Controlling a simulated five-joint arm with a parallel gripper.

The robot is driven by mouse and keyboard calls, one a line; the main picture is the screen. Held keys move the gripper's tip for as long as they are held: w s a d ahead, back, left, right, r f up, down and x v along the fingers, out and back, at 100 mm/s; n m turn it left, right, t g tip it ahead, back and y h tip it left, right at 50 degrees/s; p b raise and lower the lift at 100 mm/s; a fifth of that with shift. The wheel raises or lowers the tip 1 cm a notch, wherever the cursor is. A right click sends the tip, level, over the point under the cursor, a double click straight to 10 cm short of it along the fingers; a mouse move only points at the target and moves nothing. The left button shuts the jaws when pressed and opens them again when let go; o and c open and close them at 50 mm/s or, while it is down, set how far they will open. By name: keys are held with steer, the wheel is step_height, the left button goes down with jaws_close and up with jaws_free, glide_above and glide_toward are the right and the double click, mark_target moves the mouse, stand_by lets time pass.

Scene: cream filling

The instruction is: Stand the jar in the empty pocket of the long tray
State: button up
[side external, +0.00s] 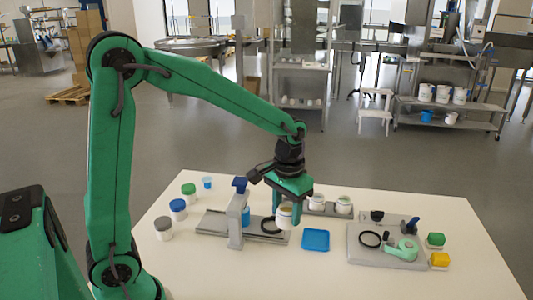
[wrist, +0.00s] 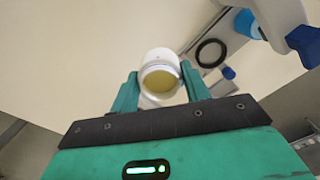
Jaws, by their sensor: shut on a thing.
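My gripper (side external: 285,205) is shut on a white open jar (side external: 284,217). In the wrist view the jar (wrist: 160,66) sits between my two green fingertips (wrist: 160,88), its mouth showing yellowish cream. In the side view it hangs in front of the left end of the long tray (side external: 328,211), close to the grey stand's base; I cannot tell its exact height. The long grey tray holds two white jars, one in the middle (side external: 317,202) and one at the right (side external: 343,205). Its left end, with any empty pocket, is hidden behind my gripper and the jar.
A grey stand (side external: 236,222) with a blue head and a black ring (side external: 272,226) is just left of the jar. A blue dish (side external: 315,240) lies in front. A grey board (side external: 385,253) with tools is at right. Several lidded jars (side external: 178,208) stand at left.

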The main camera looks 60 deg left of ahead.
steer(key=w+a+f, duration=0.1)
steer(key=w+a, duration=0.2)
steer(key=w, duration=0.4)
steer(key=w+a+f, duration=0.1)
steer(key=w+a, duration=0.3)
steer(key=w, duration=0.2)
steer(key=w+a+f, duration=0.1)
steer(key=a+f, duration=0.1)
steer(key=a, duration=0.1)
steer(key=w+a+f, duration=0.1)
steer(key=a+f, duration=0.1)
steer(key=a, duration=0.2)
steer(key=w+a+f, duration=0.1)
steer(key=a+f, duration=0.1)
steer(key=a, duration=0.1)
steer(key=shift+a+f, duration=0.3)
steer(key=shift+a, duration=0.1)
steer(key=shift+f, duration=0.1)
steer(key=shift+f, duration=1.95)
steer(key=shift+f, duration=0.1)
steer(key=o, duration=1)
